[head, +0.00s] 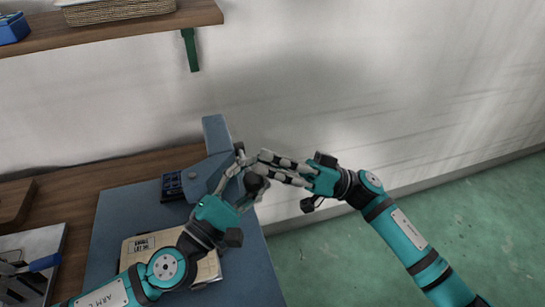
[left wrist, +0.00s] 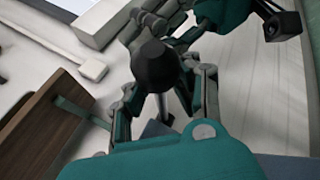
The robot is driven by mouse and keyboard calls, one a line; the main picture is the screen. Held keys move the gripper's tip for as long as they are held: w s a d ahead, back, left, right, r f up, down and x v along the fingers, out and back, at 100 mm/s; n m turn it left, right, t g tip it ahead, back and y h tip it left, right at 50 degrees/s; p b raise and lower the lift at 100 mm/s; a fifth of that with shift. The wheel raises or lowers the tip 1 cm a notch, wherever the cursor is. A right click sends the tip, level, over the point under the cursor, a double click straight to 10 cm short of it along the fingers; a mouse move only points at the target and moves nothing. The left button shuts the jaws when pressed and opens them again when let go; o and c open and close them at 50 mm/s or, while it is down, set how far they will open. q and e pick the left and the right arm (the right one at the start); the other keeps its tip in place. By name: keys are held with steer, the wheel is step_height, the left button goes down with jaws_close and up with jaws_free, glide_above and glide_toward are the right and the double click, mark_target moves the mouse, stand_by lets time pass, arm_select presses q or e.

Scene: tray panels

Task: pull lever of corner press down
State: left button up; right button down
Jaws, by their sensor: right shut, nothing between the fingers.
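The corner press (head: 217,135) is a blue-grey machine at the back of a blue-grey bench. Its lever ends in a dark round knob (head: 257,182), which is large in the left wrist view (left wrist: 157,67). My left gripper (head: 240,168) is at the knob, with its fingers spread to either side of it. The fingertips are partly hidden, so I cannot tell whether they touch it. My right gripper (head: 256,162) is shut and empty, its fingers pointing left just above the knob. It also shows at the top of the left wrist view (left wrist: 168,18).
A beige panel (head: 207,270) lies on the bench (head: 118,215), partly under my left arm. A dark small tray (head: 172,187) sits beside the press. A wooden shelf (head: 110,35) hangs upper left. Green floor (head: 480,225) is open at the right.

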arm_select(q)
steer(key=shift+o, duration=1.1)
steer(key=shift+a+r, duration=0.2)
steer(key=shift+r, duration=0.05)
steer(key=o, duration=0.5)
steer(key=shift+s+r, duration=0.1)
steer(key=shift+r, duration=0.05)
arm_select(e)
steer(key=shift+s+a, duration=0.25)
steer(key=shift+a, duration=0.1)
arm_select(q)
steer(key=shift+a, duration=0.1)
